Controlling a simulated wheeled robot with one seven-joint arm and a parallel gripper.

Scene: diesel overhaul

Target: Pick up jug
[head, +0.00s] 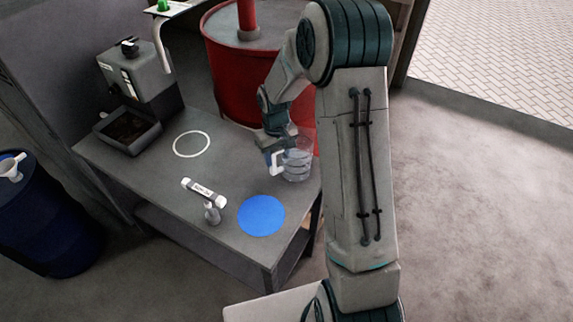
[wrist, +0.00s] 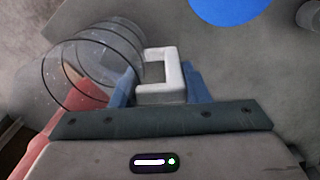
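The jug (head: 298,165) is clear with dark rings and a white handle, near the right edge of the grey table, beside the red drum. In the wrist view its clear body (wrist: 85,70) is at upper left and the handle (wrist: 172,90) is at centre. My gripper (head: 270,157) reaches down to the handle side of the jug. Whether the jug's base touches the table cannot be told.
The table (head: 150,170) bears a blue disc (head: 261,215), a white ring mark (head: 191,144), a labelled white tube on a small stand (head: 204,192) and a grey machine (head: 137,72) with a tray. The red drum (head: 225,75) stands close behind. A blue barrel (head: 50,230) stands left.

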